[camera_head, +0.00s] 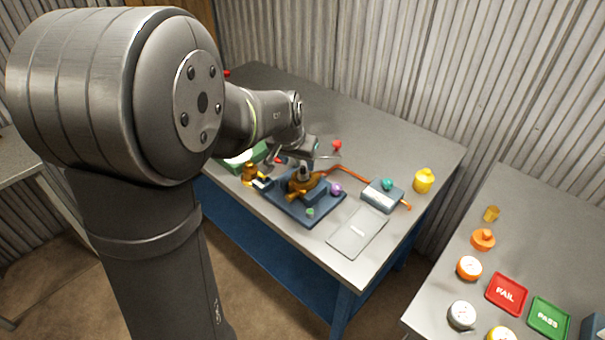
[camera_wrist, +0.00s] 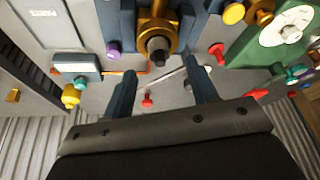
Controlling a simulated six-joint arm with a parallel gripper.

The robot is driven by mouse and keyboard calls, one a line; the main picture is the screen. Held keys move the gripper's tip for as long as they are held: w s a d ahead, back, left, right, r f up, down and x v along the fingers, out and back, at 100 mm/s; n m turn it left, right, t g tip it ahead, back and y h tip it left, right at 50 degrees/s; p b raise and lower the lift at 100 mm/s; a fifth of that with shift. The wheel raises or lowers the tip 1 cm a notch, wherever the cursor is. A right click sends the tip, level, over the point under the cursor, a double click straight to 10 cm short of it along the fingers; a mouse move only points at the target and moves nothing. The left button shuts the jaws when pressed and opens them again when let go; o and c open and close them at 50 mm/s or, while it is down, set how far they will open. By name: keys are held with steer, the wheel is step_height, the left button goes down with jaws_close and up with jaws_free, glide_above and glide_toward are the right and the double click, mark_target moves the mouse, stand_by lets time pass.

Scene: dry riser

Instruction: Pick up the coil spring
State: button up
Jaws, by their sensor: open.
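No coil spring can be told for certain in either view. A brass valve body (camera_head: 306,187) sits in a dark blue fixture (camera_head: 272,206); it also shows at the top of the wrist view (camera_wrist: 158,12). A dark grey stub (camera_wrist: 157,49) stands up from its middle; I cannot tell whether it is a spring or a stem. My gripper (camera_wrist: 160,70) is open and points down over the bench, its two fingers apart on either side of the stub's line. Nothing shows held between them. In the head view my wrist hides part of the bench behind the valve.
A grey box with a teal knob (camera_head: 382,194), a yellow bottle (camera_head: 424,181) and a flat grey plate (camera_head: 357,232) lie right of the fixture. A green case (camera_wrist: 285,35) and a red knob (camera_wrist: 147,101) are near. A second bench holds a red FAIL tray (camera_head: 507,294) and green PASS tray (camera_head: 548,318).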

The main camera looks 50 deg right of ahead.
mark_target(302, 169)
steer(key=shift+d+x, duration=0.25)
steer(key=shift+x, duration=1.25)
steer(key=shift+d+x, duration=0.2)
steer(key=shift+x, duration=1.35)
steer(key=shift+r, duration=0.2)
steer(key=shift+c, duration=0.2)
steer(key=c, duration=1)
